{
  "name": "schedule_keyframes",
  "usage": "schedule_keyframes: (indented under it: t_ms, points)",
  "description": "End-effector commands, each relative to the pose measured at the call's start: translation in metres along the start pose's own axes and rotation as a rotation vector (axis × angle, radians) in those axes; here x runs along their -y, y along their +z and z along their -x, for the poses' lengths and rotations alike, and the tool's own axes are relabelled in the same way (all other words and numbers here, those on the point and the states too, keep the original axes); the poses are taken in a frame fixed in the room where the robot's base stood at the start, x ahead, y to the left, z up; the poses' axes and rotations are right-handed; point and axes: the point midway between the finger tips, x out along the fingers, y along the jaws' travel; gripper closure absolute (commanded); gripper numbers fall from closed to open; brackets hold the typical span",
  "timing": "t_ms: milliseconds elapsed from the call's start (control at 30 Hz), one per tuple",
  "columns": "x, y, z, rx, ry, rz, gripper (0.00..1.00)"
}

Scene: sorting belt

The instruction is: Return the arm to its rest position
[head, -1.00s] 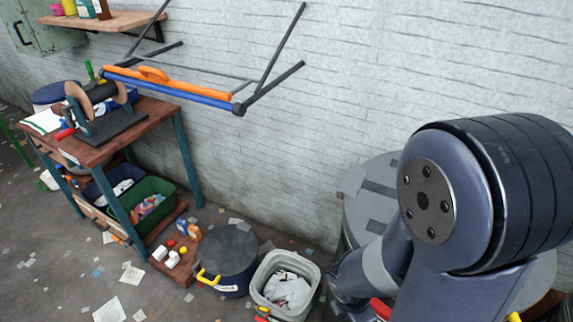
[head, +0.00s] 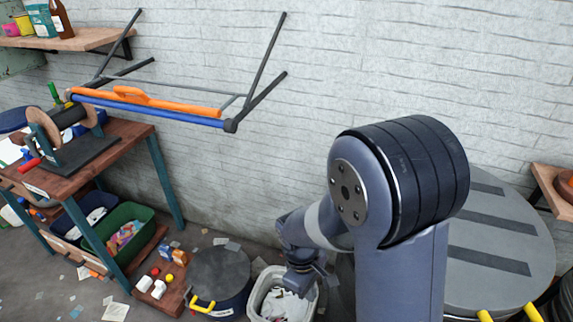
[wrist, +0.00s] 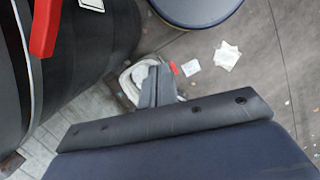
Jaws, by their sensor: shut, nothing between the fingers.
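My arm stands in the right half of the head view, its large dark joint uppermost. The far end of the arm reaches down and left, just above the pale bin (head: 266,300) in that view. The fingers are too small to tell there. In the wrist view my gripper (wrist: 160,68) shows as two grey fingers close together, shut and empty. Behind the fingertips is the bin (wrist: 128,88) with white contents, well below them. No object is held.
A dark lidded drum (head: 222,272) with a yellow handle stands left of the bin. A large grey round drum (head: 480,285) stands at the right. A wooden workbench (head: 110,155) with a reel is at left. A wall rack (head: 150,103) holds orange and blue bars.

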Motion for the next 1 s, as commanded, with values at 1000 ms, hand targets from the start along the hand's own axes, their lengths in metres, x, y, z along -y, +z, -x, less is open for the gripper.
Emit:
schedule_keyframes:
  t_ms: [1000]
  points:
    - [-0.034,-0.04,0.008,-0.006,-0.073,-0.339,1.0]
